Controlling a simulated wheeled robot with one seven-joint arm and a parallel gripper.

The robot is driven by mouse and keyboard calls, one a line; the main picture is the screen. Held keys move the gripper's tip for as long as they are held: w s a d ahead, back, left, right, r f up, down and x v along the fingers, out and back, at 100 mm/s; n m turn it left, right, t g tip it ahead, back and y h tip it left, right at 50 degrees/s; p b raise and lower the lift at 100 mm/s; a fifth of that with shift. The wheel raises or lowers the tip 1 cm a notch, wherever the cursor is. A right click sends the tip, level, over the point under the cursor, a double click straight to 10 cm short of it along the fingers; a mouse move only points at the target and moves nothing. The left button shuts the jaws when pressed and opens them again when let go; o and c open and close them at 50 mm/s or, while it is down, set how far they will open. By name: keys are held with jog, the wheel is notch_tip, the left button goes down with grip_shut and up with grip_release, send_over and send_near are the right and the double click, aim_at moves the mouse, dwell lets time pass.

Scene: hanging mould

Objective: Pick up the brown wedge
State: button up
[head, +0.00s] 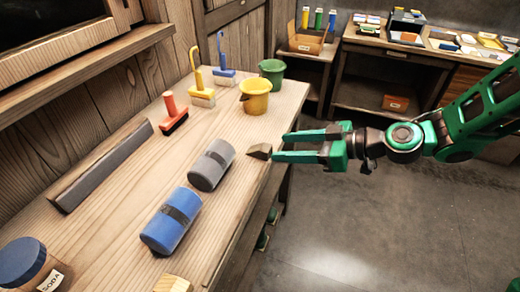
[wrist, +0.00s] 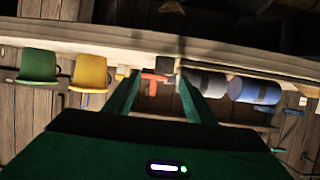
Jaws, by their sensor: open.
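The brown wedge (head: 259,151) lies near the right edge of the wooden bench in the head view. My gripper (head: 281,146) reaches in from the right with its two green fingers apart. The wedge is just off the fingertips, close to the lower finger's tip; I cannot tell whether they touch. In the wrist view my gripper (wrist: 159,77) is open, and a small brown block that looks like the wedge (wrist: 165,64) shows between the fingertips, toward the right one. Nothing is held.
The bench (head: 130,200) holds a grey roll (head: 211,165), a blue roll (head: 172,220), a yellow bucket (head: 255,97), a green bucket (head: 272,72), a red-handled brush (head: 172,115) and a long grey bar (head: 100,165). Open floor (head: 400,220) lies to the right.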

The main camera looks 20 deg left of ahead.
aim_at(270, 148)
jog(key=shift+s+x, duration=0.1)
jog(key=shift+x, duration=1.65)
jog(key=shift+s+x, duration=0.15)
jog(key=shift+x, duration=1.6)
jog(key=c, duration=1.1)
